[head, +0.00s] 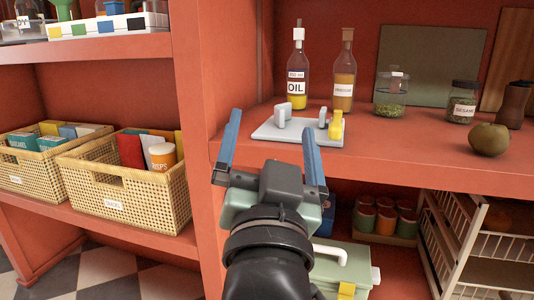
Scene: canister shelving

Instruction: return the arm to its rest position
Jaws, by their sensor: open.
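My gripper (271,157) is in the middle of the head view, in front of the red shelf unit. Its two blue fingers are spread wide apart, with nothing between them. Past the fingertips, a pale grey board (299,131) with grey upright pieces and a yellow piece (336,125) lies on the middle shelf. The gripper looks apart from the board, though the exact gap is hard to tell. My arm hides part of the lower shelf.
An oil bottle (297,72), a second bottle (344,74) and jars stand at the back of the shelf (400,160). A round fruit (489,139) is at right. Wicker baskets (125,190) fill the left bay. A pale green box (345,270) and a wire rack (470,240) are below.

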